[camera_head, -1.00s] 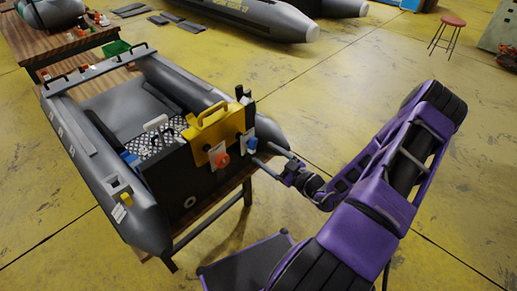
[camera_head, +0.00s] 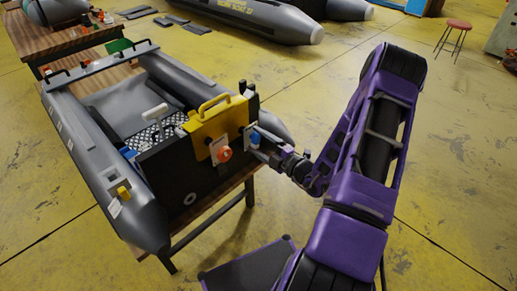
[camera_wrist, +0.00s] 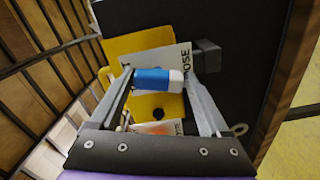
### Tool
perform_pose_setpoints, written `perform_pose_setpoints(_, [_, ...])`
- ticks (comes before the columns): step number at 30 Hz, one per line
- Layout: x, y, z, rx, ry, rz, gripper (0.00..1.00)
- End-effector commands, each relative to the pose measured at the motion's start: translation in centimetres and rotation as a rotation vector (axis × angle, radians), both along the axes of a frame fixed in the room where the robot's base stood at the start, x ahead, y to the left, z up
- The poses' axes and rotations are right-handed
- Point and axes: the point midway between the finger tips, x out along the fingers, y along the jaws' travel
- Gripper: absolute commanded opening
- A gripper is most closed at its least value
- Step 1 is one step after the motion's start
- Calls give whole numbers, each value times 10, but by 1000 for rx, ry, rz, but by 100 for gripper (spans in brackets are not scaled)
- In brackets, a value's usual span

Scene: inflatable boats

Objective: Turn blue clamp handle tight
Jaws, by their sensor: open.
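The blue clamp handle (camera_head: 255,138) sits beside a white label plate on the boat's dark transom, at the right of the yellow bracket (camera_head: 208,124). In the wrist view the blue handle (camera_wrist: 152,79), with a white end, lies crosswise between my fingers. My gripper (camera_head: 262,147) reaches the transom from the right, its fingers around the handle. In the wrist view my gripper (camera_wrist: 160,80) is open, one finger on each side of the handle. I cannot tell whether either finger touches it.
The grey inflatable boat (camera_head: 75,155) rests on a wooden table (camera_head: 225,192). Another blue part (camera_head: 128,153) is at the transom's left. A white label with printed letters (camera_wrist: 180,55) lies behind the handle. A red stool (camera_head: 458,25) stands far off.

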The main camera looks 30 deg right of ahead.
Motion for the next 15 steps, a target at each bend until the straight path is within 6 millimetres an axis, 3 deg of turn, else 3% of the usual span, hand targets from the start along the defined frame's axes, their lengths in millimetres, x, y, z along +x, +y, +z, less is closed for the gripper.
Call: perform_pose_setpoints(15, [0,-1,0,-694,-253,-1,80])
